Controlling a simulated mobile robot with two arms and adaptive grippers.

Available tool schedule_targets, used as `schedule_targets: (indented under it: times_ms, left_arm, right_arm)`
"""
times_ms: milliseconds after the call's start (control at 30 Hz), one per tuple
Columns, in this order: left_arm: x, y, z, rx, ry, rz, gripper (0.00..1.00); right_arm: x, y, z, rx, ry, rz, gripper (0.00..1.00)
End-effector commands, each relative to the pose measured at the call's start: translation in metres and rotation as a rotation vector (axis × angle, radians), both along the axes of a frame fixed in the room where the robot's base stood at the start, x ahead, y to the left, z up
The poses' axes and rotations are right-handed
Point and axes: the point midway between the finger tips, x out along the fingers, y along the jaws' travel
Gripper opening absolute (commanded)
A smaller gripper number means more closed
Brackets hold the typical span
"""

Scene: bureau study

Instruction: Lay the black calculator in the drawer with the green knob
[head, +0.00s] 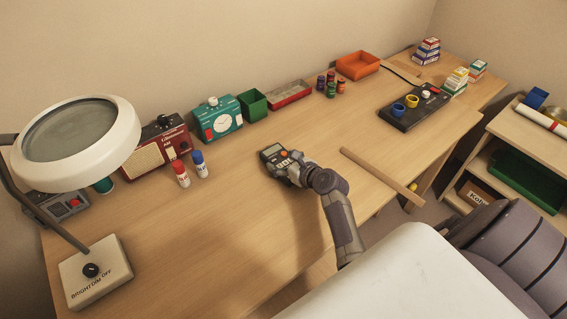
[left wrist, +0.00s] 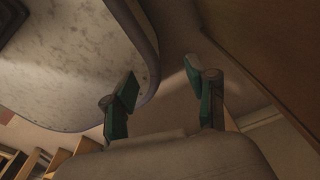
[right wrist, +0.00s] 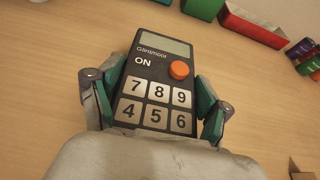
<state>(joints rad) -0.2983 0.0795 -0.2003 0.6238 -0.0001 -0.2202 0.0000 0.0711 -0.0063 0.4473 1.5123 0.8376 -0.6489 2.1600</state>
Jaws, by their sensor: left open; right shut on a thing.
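The black calculator (head: 273,154) is over the middle of the desk, with a grey display, an orange button and pale number keys. My right gripper (head: 292,172) is shut on it. In the right wrist view the calculator (right wrist: 157,85) sits between the two green-padded fingers (right wrist: 158,105), one on each long side. I cannot tell whether it touches the desk. My left gripper (left wrist: 160,95) is open and empty in the left wrist view, beside a pale rounded surface; it is not in the head view. No drawer or green knob shows in any view.
A magnifier lamp (head: 95,275) stands at the left. Red and blue capped bottles (head: 199,164), a teal clock box (head: 219,122) and a green bin (head: 253,104) line the back. A wooden strip (head: 380,176) lies right of the calculator. The desk's front left is clear.

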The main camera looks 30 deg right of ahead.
Motion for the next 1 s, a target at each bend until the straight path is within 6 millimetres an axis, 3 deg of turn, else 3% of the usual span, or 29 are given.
schedule_targets:
  times_ms: [367,400,533,933,1000]
  left_arm:
    - [-0.0019,0.0007,-0.0025,0.001,0.003,0.000,0.57]
    - [-0.0021,0.0007,-0.0023,0.001,0.004,0.000,0.57]
    - [-0.0026,0.0008,-0.0022,0.001,0.005,0.000,0.57]
    - [-0.0035,0.0010,0.0003,0.001,0.006,0.000,0.57]
    - [-0.0038,0.0010,0.0011,0.001,0.007,0.000,0.57]
  right_arm:
    - [0.0002,-0.0006,-0.0051,0.000,-0.002,-0.001,0.36]
    - [0.0000,-0.0005,-0.0055,0.000,-0.001,-0.001,0.81]
    - [0.0000,-0.0005,-0.0051,0.000,-0.001,-0.001,1.00]
    - [-0.0004,-0.0007,0.0001,-0.002,-0.001,0.000,1.00]
    - [-0.0086,-0.0012,0.0013,-0.002,0.000,-0.001,1.00]
